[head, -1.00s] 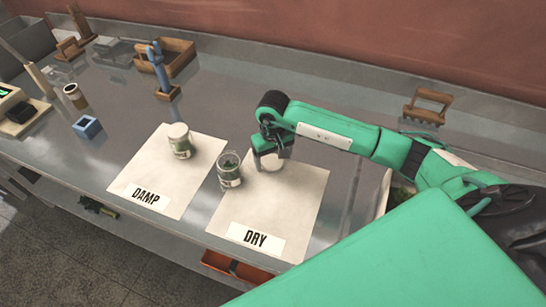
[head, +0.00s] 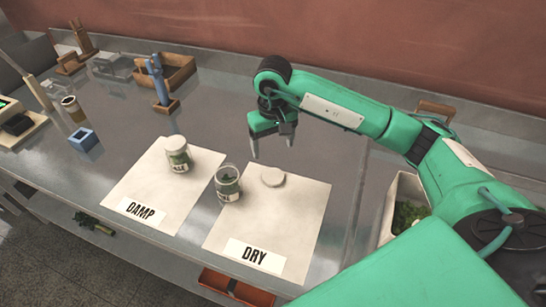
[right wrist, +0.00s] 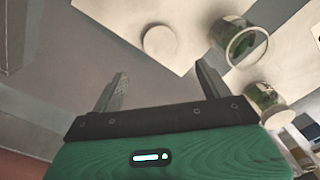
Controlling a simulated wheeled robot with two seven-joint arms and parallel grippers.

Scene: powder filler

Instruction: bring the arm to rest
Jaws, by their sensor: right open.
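My right gripper (head: 272,148) is open and empty, raised above the bench behind the DRY sheet (head: 300,215). Its two fingers also show apart in the right wrist view (right wrist: 160,90). A round white lid (head: 272,177) lies on the DRY sheet, apart from the gripper. An open glass jar (head: 228,184) with green contents stands at the left edge of the DRY sheet. A second jar (head: 178,155), with a white lid on, stands on the DAMP sheet (head: 140,185). My left gripper is not in view.
A blue tool on a wooden stand (head: 160,85) and a wooden tray (head: 178,72) stand at the back. A small blue block (head: 84,140) is at the left. A white bin with greens (head: 405,205) is by my right arm.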

